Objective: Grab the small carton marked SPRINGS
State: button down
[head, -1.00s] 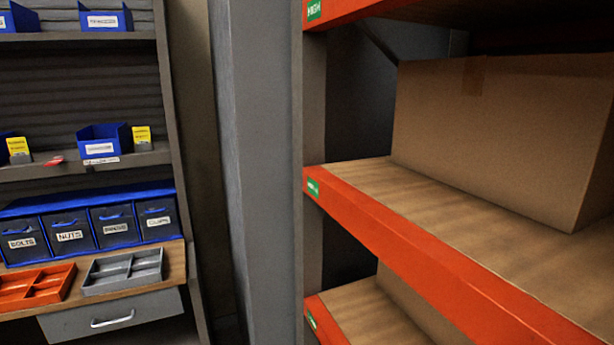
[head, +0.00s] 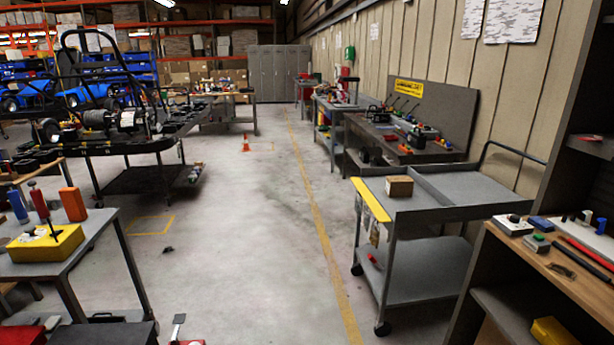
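A small brown carton (head: 398,187) sits on the top tray of a grey wheeled cart (head: 455,213), right of the aisle, near the tray's left end. It is too small in the view for me to read any marking, so I cannot tell if it says SPRINGS. My gripper is not in view.
The aisle floor (head: 255,230) is open left of the cart. A table with a yellow box (head: 45,243) stands at the near left, a wooden workbench (head: 560,262) at the near right. A kart on a stand (head: 110,135) and an orange cone (head: 246,142) are farther off.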

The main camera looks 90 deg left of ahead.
aim_at(395, 187)
jog(key=u, duration=2)
jog(key=i, duration=1.4)
jog(key=i+z, duration=0.2)
jog(key=i, duration=0.3)
jog(key=i+j+z, duration=0.25)
jog(key=i, duration=0.2)
jog(key=i+j+z, duration=0.2)
jog(key=i, duration=0.3)
jog(key=l+z, duration=0.45)
jog(key=l, duration=0.15)
jog(key=k+l+z, duration=0.1)
jog(key=l, duration=0.2)
jog(key=j+u, duration=0.1)
jog(key=j, duration=0.5)
jog(key=i+j, duration=0.15)
jog(key=j, duration=0.2)
jog(key=u, duration=0.05)
